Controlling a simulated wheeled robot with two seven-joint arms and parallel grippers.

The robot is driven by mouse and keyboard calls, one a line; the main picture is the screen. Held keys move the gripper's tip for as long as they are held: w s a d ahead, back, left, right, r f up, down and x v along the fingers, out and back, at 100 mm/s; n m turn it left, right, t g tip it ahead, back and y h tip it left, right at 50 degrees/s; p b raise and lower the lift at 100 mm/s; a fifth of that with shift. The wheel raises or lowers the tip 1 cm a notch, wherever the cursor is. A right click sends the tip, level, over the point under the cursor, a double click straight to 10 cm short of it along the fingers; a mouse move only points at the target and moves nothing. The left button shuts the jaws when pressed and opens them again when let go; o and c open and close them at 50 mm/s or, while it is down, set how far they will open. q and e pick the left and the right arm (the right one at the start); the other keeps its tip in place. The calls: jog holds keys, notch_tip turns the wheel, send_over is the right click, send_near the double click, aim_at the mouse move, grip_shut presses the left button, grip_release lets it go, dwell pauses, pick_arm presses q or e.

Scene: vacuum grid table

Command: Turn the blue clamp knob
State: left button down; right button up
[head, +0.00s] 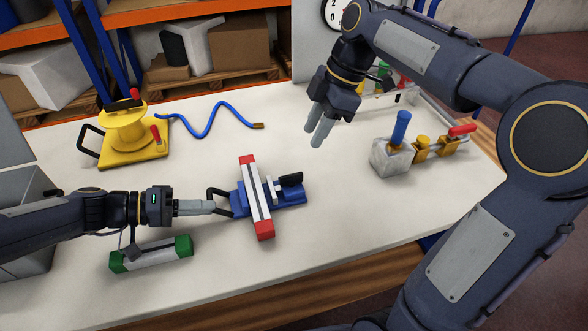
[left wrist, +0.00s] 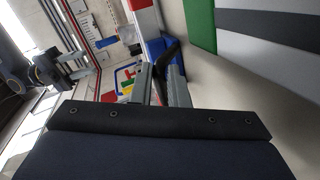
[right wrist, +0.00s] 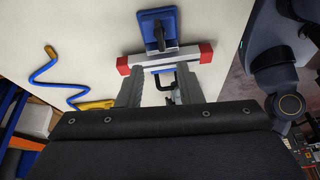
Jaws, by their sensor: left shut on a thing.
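The blue clamp (head: 296,197) lies mid-table with a black knob (head: 291,179) on its right part and a black loop handle (head: 217,196) at its left end. A grey bar with red ends (head: 257,197) lies across the clamp. My left gripper (head: 212,207) is shut on the black handle, which shows between its fingers in the left wrist view (left wrist: 168,57). My right gripper (head: 317,133) is open and empty above the table, behind and right of the clamp. The right wrist view shows the clamp (right wrist: 145,19) and knob (right wrist: 160,36) beyond its spread fingers (right wrist: 160,92).
A green-ended bar (head: 151,254) lies near my left forearm. A grey block with a blue peg (head: 391,157) and yellow clamps (head: 421,148) stand at the right. Table between is clear.

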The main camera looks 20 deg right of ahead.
aim_at(292, 174)
jog(key=shift+n, duration=0.4)
jog(key=x, duration=1.2)
jog(key=shift+w, duration=0.1)
jog(key=shift+c, duration=0.4)
grip_shut()
